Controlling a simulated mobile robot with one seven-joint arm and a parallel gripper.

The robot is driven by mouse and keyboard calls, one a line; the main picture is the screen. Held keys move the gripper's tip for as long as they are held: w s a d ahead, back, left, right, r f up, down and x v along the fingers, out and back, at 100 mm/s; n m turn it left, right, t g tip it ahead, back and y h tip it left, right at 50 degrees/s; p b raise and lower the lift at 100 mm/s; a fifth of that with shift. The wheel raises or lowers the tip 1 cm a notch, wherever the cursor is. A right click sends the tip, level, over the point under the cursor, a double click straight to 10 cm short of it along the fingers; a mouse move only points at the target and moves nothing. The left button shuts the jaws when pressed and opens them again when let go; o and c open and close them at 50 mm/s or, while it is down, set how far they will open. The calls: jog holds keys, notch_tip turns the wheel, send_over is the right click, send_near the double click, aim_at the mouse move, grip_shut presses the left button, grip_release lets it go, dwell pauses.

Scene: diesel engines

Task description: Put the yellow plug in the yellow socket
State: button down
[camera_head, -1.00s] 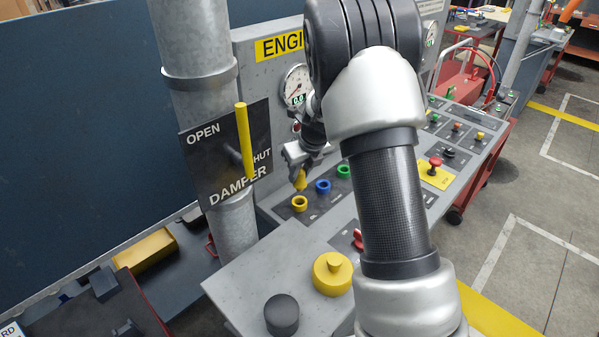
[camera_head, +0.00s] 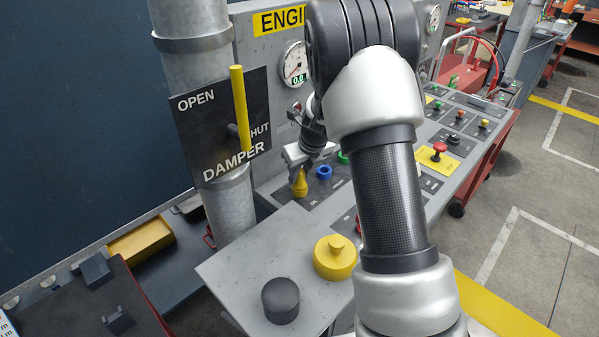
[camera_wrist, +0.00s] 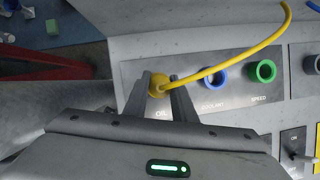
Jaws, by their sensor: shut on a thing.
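The yellow plug (camera_head: 299,178) is upright between the fingers of my gripper (camera_head: 302,168), over the yellow socket (camera_head: 300,192) on the grey panel. The plug and socket overlap in the head view, so I cannot tell how deep the plug sits. In the wrist view my gripper (camera_wrist: 162,92) is shut on the plug (camera_wrist: 158,84), at the position above the label OIL. A yellow cable (camera_wrist: 225,62) runs from the plug to the upper right. The socket is mostly hidden behind the plug there.
The blue socket (camera_head: 324,173) and green socket (camera_head: 343,158) stand just right of the yellow one. A damper plate with a yellow lever (camera_head: 240,108) stands close on the left. A yellow knob (camera_head: 335,258) and a black knob (camera_head: 281,300) are on the near panel.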

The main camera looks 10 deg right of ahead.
jog(key=c, duration=1.4)
grip_release()
jog(key=shift+p+v, duration=0.95)
jog(key=shift+v, duration=7.75)
